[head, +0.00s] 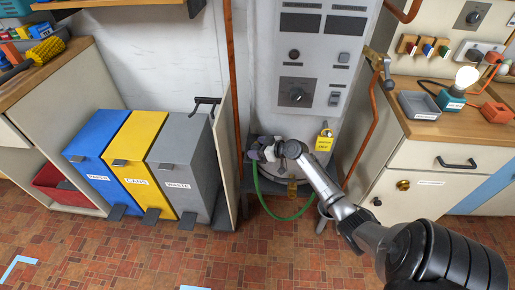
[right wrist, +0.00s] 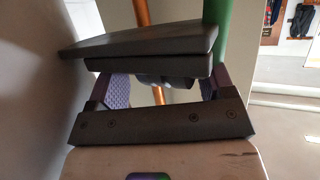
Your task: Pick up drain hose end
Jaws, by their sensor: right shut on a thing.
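The green drain hose (head: 256,186) hangs in a loop low in front of the tall grey panel unit in the head view. Its upper left end reaches my right gripper (head: 262,150), which covers the hose end. My right gripper is shut on the hose end. A green length of hose (right wrist: 216,30) rises behind that plate. My left gripper is not in view.
A grey panel unit (head: 312,75) with knobs stands behind the gripper, with a yellow tag (head: 324,141) beside it. Blue, yellow and grey bins (head: 180,168) stand left. A cabinet (head: 430,180) stands right. Copper pipes (head: 368,130) run nearby. The tiled floor in front is clear.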

